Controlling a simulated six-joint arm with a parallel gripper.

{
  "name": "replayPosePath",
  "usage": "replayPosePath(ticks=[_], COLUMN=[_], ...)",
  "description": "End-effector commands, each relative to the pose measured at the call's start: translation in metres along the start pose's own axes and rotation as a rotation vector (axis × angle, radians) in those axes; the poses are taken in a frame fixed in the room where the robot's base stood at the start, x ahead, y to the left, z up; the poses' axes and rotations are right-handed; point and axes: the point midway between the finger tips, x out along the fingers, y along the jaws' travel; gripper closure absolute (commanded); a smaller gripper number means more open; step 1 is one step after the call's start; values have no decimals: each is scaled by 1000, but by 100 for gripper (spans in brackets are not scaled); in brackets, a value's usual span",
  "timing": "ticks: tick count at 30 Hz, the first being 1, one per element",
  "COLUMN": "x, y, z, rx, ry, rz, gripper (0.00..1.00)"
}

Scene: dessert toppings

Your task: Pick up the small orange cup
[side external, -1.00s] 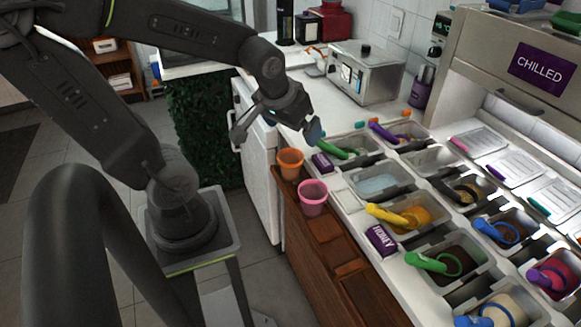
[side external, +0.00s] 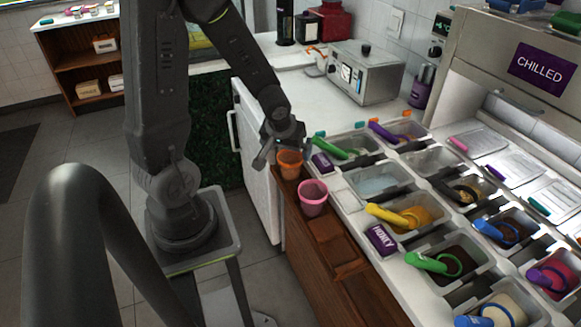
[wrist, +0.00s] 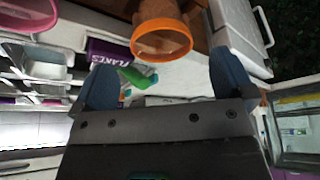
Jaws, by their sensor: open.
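The small orange cup (side external: 289,163) stands upright on the wooden ledge in the side external view, behind a pink cup (side external: 312,198). In the wrist view the orange cup (wrist: 161,38) shows with its bright rim, just beyond the gap between my fingers. My gripper (side external: 279,156) is open and empty, right at the orange cup in the side external view. In the wrist view, my gripper's two blue-grey fingertips (wrist: 167,84) are spread wide, with the cup past their ends. Whether a finger touches the cup I cannot tell.
The pink cup stands close in front of the orange one. Topping bins (side external: 375,180) with coloured scoops line the counter to the right. A purple label block (side external: 322,162) sits just right of the orange cup. A white cabinet (side external: 258,150) is to its left.

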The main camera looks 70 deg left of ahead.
Motion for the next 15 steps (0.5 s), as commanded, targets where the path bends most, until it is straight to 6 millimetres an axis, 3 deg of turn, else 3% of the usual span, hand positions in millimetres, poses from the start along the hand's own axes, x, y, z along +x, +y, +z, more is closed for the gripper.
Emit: replayPosePath(ticks=[6,15], x=[10,43], y=[0,-1], z=[-1,-5], rx=[2,5], ry=[-1,-2], rz=[0,1], gripper=[0,0])
